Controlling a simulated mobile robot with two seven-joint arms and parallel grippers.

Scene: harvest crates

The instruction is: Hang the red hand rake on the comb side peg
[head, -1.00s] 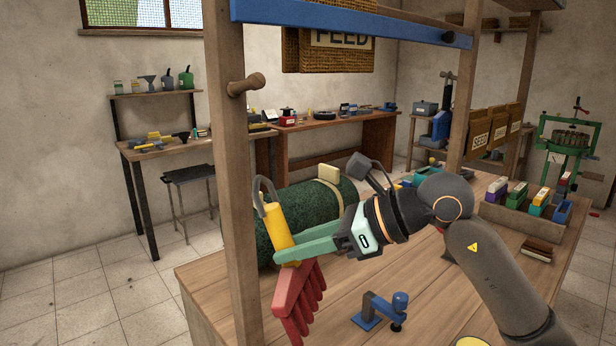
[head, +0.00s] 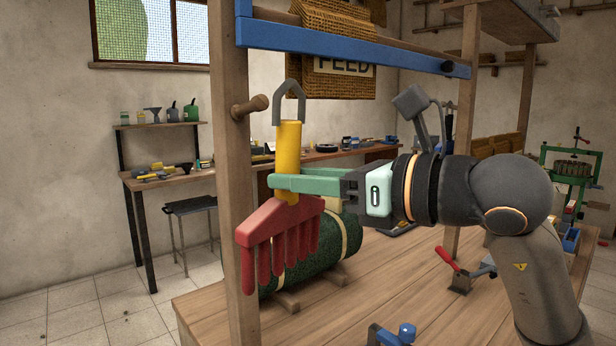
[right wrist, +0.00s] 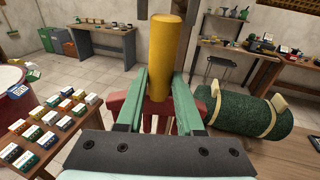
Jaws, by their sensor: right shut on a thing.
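The red hand rake (head: 273,235) has a yellow handle (head: 289,156), a grey hanging loop (head: 289,95) on top and red tines below. My right gripper (head: 285,186) is shut on its yellow handle and holds it upright, loop up, in the air. In the right wrist view the handle (right wrist: 165,55) stands between the green fingers (right wrist: 160,92). The wooden side peg (head: 250,106) sticks out of the upright post (head: 229,180), left of the loop and slightly lower in the head view. The loop and peg look apart. My left gripper is not in view.
A green roll (head: 318,253) with pale straps lies on the wooden bench (head: 400,277) behind the rake. A blue rail (head: 340,44) crosses above it. A blue clamp (head: 405,333) and a red-handled tool (head: 452,267) are on the bench.

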